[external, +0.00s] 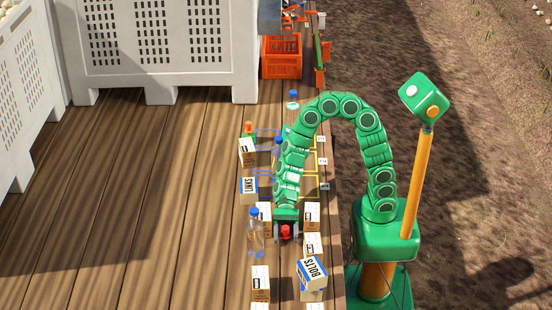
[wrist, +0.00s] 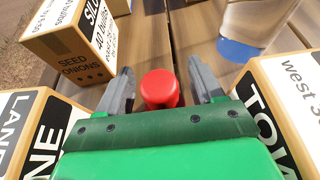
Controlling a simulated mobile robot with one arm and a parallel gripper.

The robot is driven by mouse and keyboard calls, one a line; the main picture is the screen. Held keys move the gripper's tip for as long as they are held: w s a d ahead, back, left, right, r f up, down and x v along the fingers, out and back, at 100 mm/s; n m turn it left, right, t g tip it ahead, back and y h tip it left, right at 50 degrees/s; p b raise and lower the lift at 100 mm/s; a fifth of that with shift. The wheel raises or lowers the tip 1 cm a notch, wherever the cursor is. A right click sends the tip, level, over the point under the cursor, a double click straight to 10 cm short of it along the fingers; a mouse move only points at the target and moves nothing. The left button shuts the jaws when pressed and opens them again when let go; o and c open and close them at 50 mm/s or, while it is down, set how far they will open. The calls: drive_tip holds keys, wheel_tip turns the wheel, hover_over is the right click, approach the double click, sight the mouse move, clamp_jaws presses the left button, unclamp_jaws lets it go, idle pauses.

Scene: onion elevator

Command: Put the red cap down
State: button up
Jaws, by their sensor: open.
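The red cap (external: 286,231) is at the tip of my arm, low over the wooden deck, in the external view. In the wrist view the red cap (wrist: 160,88) stands between the two grey fingers of my gripper (wrist: 160,75), with a gap visible on each side. My gripper (external: 286,236) is open around the cap and does not grip it. The cap's lower part is hidden by the gripper body, so I cannot tell exactly what it rests on.
Cardboard boxes flank my gripper, including a seed onions box (wrist: 75,45) and a bolts box (external: 312,272). A clear bottle with a blue cap (external: 255,236) stands close on the left. Open planks (external: 130,210) lie farther left. White crates (external: 160,45) stand behind.

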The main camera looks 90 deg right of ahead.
sight(286, 229)
drive_tip(key=shift+d+r, duration=0.2)
drive_tip(key=shift+d, duration=0.3)
drive_tip(key=shift+v, duration=1)
wheel_tip(286, 229, up, 5)
drive_tip(key=shift+a+r, duration=0.1)
drive_tip(key=shift+r, duration=0.95)
drive_tip(key=shift+c, duration=0.8)
